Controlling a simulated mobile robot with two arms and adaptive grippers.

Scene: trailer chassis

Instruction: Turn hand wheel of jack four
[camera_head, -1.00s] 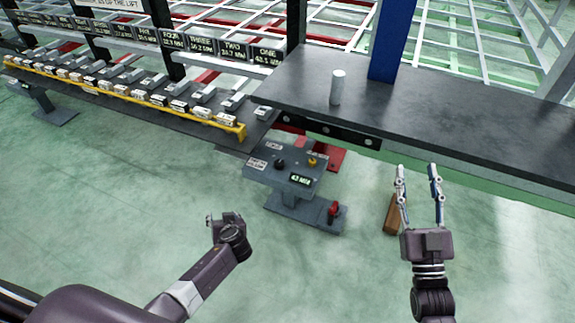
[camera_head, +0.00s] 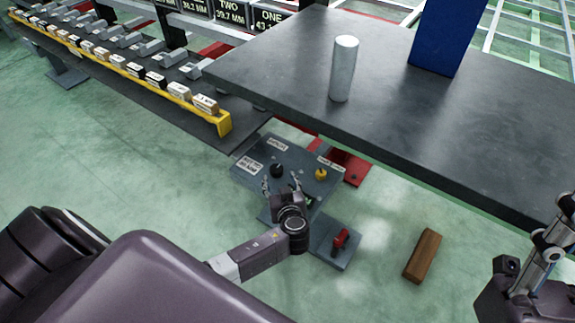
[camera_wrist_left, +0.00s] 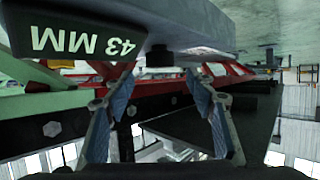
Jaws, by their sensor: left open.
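A grey control pedestal (camera_head: 255,150) stands under the dark tabletop, with a black knob (camera_head: 277,171) and a yellow knob (camera_head: 321,174) on its sloped top. My left gripper (camera_head: 282,187) is open at the front edge of this top, just below the black knob; whether it touches is unclear. In the left wrist view its two fingers (camera_wrist_left: 160,105) are spread with nothing between them, and a 43 MM display (camera_wrist_left: 78,40) shows upside down. I cannot make out a hand wheel marked for jack four. My right gripper (camera_head: 558,225) is partly cut off at the right edge.
A dark tabletop (camera_head: 400,125) with a silver cylinder (camera_head: 344,68) and a blue post (camera_head: 447,35) overhangs at the right. A yellow-edged rack (camera_head: 130,75) with labelled blocks runs left. A red handle (camera_head: 340,239) and a wooden block (camera_head: 422,256) sit low down.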

